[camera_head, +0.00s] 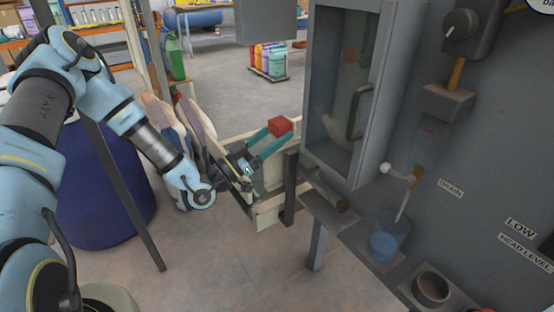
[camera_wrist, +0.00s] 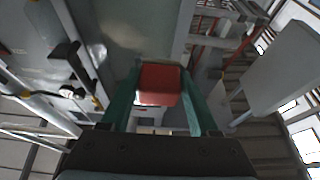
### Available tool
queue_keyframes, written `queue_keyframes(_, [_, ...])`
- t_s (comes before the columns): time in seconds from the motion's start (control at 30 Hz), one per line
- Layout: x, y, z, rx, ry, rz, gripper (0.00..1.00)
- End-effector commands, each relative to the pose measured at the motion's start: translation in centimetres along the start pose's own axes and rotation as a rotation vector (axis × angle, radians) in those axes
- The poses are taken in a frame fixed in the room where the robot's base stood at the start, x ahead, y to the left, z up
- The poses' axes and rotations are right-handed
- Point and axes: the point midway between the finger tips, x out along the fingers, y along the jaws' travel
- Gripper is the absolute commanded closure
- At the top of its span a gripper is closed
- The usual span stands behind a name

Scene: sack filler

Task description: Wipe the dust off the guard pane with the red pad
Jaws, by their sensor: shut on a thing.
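The red pad (camera_head: 281,126) is a small red block between the teal fingertips of my gripper (camera_head: 269,136). In the wrist view the red pad (camera_wrist: 159,79) sits between both fingers of my gripper (camera_wrist: 160,92), which is shut on it. The guard pane (camera_head: 338,62) is a dark, see-through panel in a grey frame with a black handle, right of the pad. The pane (camera_wrist: 132,22) also fills the upper middle of the wrist view, beyond the pad. The pad looks apart from the pane. Pale patches show on the pane; I cannot tell dust from reflections.
A black handle (camera_head: 357,112) stands out from the frame. A grey ledge (camera_head: 330,211) juts out below it. A pale wooden frame (camera_head: 268,213) stands below my gripper. Open floor lies behind.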

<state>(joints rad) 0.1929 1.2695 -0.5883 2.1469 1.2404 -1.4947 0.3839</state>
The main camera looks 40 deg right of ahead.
Motion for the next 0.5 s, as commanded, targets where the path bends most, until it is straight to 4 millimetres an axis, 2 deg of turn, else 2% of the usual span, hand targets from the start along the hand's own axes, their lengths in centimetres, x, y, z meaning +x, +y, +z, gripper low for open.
queue_keyframes(0.17, [0.8, -0.1, -0.1, 0.0, 0.01, -0.001, 0.83])
queue_keyframes(0.5, [3.9, -0.1, 1.3, -0.001, 0.008, -0.001, 0.83])
